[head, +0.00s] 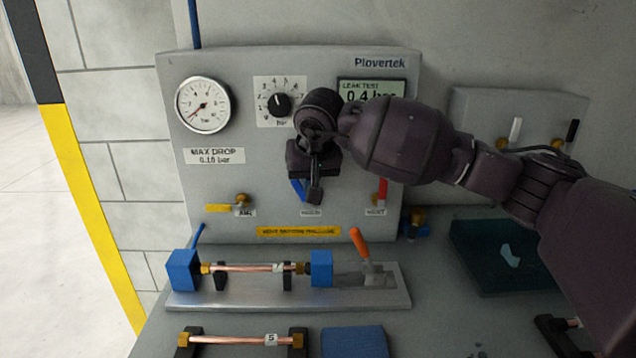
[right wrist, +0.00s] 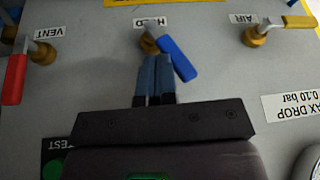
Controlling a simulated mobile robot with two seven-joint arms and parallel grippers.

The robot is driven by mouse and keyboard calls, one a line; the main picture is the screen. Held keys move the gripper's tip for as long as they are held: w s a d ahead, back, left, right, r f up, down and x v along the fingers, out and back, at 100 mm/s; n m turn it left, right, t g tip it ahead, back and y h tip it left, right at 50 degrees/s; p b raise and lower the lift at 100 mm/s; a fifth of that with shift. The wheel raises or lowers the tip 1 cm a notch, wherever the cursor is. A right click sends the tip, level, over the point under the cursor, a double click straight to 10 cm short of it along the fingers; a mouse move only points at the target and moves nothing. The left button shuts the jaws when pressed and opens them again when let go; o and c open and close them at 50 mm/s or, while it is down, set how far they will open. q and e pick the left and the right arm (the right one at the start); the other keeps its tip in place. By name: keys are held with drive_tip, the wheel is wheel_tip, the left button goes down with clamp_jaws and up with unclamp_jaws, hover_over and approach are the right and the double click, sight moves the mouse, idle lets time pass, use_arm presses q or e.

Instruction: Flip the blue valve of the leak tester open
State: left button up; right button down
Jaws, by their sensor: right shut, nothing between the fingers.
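The blue valve (head: 297,190) is on the front of the grey leak tester panel, above a label partly legible as HOLD. In the right wrist view, its blue handle (right wrist: 178,60) slants away from a brass stem (right wrist: 149,43). In the head view the handle slants up and left, partly hidden by my gripper. My right gripper (head: 315,198) is shut and empty at the valve. Its fingertips (right wrist: 156,62) lie right beside the handle, close to the stem; I cannot tell whether they touch. My left gripper is out of view.
A yellow AIR valve (head: 218,208) is to the left and a red VENT valve (head: 382,190) to the right. A pressure gauge (head: 204,105) and black knob (head: 280,104) sit above. Below, a fixture (head: 190,300) holds a copper tube (head: 245,268) and has an orange lever (head: 359,242).

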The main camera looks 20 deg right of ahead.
drive_tip(key=shift+w+a+f, duration=0.15)
drive_tip(key=shift+w+a, duration=0.1)
drive_tip(key=shift+a, duration=0.5)
drive_tip(key=shift+a+f+h, duration=0.1)
drive_tip(key=shift+a+h, duration=0.15)
drive_tip(key=shift+h, duration=0.35)
use_arm(q)
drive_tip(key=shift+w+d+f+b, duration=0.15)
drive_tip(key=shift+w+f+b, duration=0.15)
drive_tip(key=shift+b, duration=0.2)
use_arm(e)
drive_tip(key=shift+n+g+h, duration=0.3)
drive_tip(key=shift+g+h, duration=0.1)
drive_tip(key=shift+h, duration=0.4)
drive_tip(key=a+f, duration=0.1)
drive_tip(key=w+a+f, duration=0.1)
drive_tip(key=a+f, duration=0.1)
drive_tip(key=shift+a+f, duration=0.15)
drive_tip(key=shift+a, duration=0.1)
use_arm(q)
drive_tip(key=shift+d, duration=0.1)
use_arm(e)
drive_tip(key=shift+a+f, duration=0.1)
drive_tip(key=shift+f, duration=0.15)
